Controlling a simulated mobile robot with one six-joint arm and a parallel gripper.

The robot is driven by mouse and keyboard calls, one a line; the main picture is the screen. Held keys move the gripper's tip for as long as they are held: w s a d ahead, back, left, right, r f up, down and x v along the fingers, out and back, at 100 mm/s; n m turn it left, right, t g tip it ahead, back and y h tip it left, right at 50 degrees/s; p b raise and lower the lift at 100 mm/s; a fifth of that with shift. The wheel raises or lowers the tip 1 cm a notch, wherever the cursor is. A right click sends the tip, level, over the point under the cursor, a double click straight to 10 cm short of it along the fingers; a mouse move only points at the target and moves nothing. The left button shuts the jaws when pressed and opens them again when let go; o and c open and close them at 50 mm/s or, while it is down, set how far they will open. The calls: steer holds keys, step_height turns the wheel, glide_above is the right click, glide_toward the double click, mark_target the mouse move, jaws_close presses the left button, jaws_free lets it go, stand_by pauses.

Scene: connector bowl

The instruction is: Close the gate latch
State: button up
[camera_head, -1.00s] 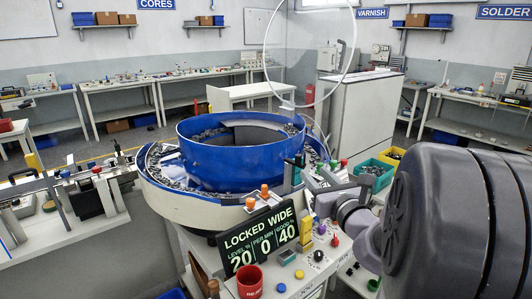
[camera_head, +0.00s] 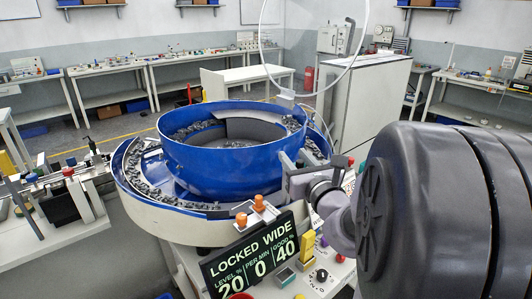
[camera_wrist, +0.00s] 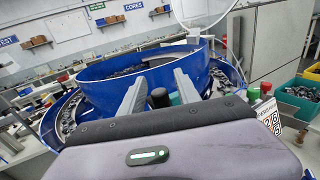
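The blue feeder bowl (camera_head: 225,160) stands in its pale outer track ring (camera_head: 165,212), with dark small parts in both. My gripper (camera_wrist: 160,85) is open at the bowl's near right side, its two grey fingers apart. A dark round-topped knob (camera_wrist: 159,97) shows between the fingers in the wrist view, with a green piece just right of it. I cannot tell whether this knob is the gate latch, or whether a finger touches it. In the head view my gripper hides that spot. The display sign (camera_head: 255,262) reads LOCKED WIDE, 20, 0, 40.
Two orange knobs (camera_head: 259,203) stand on the ring's front edge behind the sign. A yellow block (camera_head: 307,243) and several buttons sit on the panel below my gripper. A clear hoop rises behind the bowl. Green and yellow bins (camera_wrist: 297,93) lie right in the wrist view.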

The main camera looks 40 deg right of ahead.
jaws_close()
steer(key=shift+y, duration=0.3)
steer(key=n+g+y+p, duration=0.3)
steer(key=n+y+p, duration=0.1)
steer(key=y, duration=0.3)
steer(key=w+n+g+y+p, duration=0.1)
steer(key=n+g+y+p, duration=0.2)
steer(key=n+y, duration=0.4)
steer(key=w+n+g+y+p, duration=0.1)
steer(key=n+g+y+p, duration=0.2)
steer(key=n+y+p, duration=0.2)
steer(key=shift+w+a+r+n+g+y+p, duration=0.1)
steer(key=shift+w+n+g+y+p, duration=0.1)
steer(key=shift+y, duration=0.3)
steer(key=shift+w+r+n+g+y+p, duration=0.1)
steer(key=shift+n+g+y+p, duration=0.1)
steer(key=shift+y, duration=0.3)
steer(key=shift+f+g, duration=0.2)
steer(key=shift+g, duration=0.1)
